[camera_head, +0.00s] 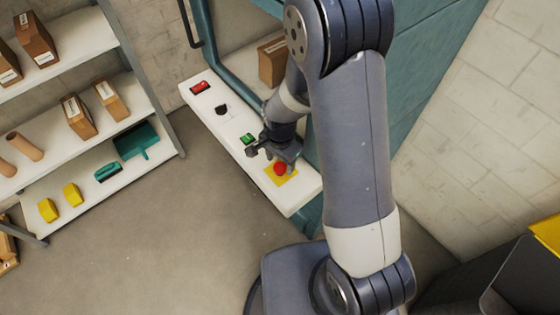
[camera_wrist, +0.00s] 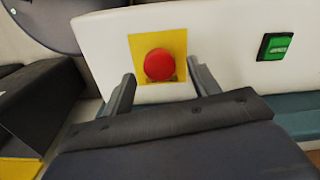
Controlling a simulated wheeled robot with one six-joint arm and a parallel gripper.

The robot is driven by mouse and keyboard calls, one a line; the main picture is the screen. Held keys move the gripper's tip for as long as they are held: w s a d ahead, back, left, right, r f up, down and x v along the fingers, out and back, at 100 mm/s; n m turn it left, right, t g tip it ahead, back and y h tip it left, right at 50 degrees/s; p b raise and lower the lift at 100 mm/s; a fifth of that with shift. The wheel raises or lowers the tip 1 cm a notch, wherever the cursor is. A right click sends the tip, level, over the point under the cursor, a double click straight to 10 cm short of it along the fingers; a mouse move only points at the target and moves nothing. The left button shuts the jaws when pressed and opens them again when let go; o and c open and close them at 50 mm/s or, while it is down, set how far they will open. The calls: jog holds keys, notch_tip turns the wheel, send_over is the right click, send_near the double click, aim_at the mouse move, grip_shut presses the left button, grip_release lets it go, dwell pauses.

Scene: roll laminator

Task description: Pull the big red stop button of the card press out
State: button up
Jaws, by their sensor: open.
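The big red stop button (camera_head: 280,168) sits on a yellow square plate (camera_head: 290,179) near the front end of the white control panel (camera_head: 232,133). My gripper (camera_head: 276,157) is just above and behind the button in the head view. In the wrist view, the red button (camera_wrist: 159,65) shows between and beyond the two fingers of my gripper (camera_wrist: 160,88). The fingers stand apart, one to each side, and nothing is held between them. I cannot tell exactly how far the fingertips are from the button.
The panel also carries a green button (camera_head: 247,139), a black knob (camera_head: 221,109) and a red switch (camera_head: 200,87). The teal machine body (camera_head: 430,75) stands behind. Shelves (camera_head: 90,110) with boxes stand at left. A dark bin (camera_head: 510,280) is at lower right.

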aim_at(280, 167)
notch_tip(280, 167, up, 10)
dwell(0.4)
jog(key=shift+f, duration=0.2)
notch_tip(280, 167, down, 12)
jog(key=shift+r, duration=0.9)
